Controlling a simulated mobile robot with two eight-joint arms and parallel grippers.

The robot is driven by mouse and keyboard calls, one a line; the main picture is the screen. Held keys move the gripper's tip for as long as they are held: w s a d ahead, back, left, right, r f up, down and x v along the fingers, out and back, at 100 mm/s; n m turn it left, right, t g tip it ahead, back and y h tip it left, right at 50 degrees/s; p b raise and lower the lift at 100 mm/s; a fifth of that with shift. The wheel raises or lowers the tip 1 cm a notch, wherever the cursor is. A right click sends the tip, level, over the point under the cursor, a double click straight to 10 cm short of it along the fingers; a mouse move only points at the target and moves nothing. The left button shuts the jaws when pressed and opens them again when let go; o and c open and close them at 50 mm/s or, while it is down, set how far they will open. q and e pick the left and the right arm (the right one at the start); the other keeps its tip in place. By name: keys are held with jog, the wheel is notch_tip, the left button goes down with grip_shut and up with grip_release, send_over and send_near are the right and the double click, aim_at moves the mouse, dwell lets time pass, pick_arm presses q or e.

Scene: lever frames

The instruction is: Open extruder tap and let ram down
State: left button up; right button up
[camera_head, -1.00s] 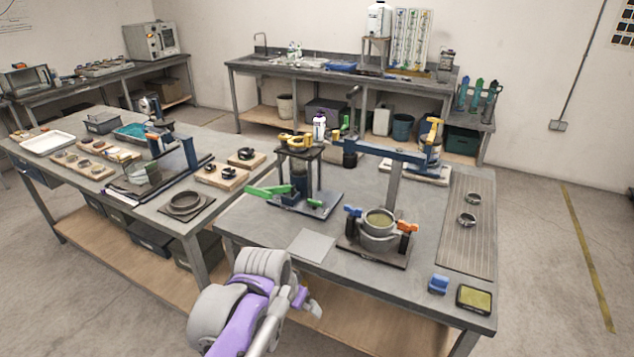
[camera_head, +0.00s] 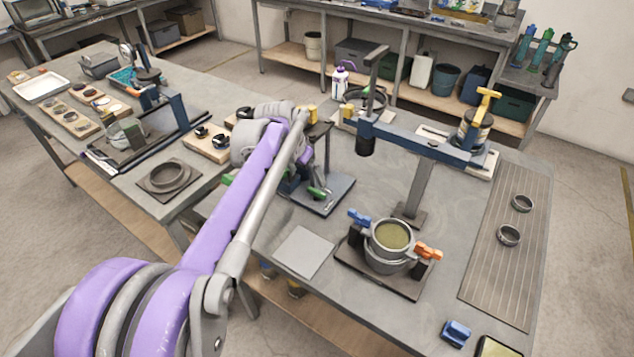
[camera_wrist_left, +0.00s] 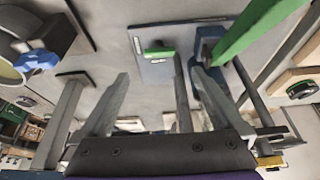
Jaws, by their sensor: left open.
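The extruder stands on a flat base plate (camera_head: 325,195) on the near table, partly hidden behind my left arm in the head view. A small green tap handle (camera_head: 320,193) sits low by its base; it also shows in the left wrist view (camera_wrist_left: 160,53). A long green lever (camera_wrist_left: 258,30) crosses the upper right of the wrist view; in the head view my arm mostly covers it. My left gripper (camera_wrist_left: 160,71) is open and empty above the table beside the extruder, apart from the small tap handle. The ram's state is hidden. My right gripper is not in view.
A grey pot (camera_head: 391,240) with blue and orange handles stands right of the extruder. Behind it, a blue beam (camera_head: 425,147) on a post spans above the table. A flat grey plate (camera_head: 303,251) lies in front. A ribbed mat (camera_head: 505,255) lies at the right.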

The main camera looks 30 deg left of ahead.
aim_at(315, 191)
pick_arm(q)
jog(key=x, duration=0.9)
jog(key=shift+f, duration=0.35)
jog(key=c, duration=1.3)
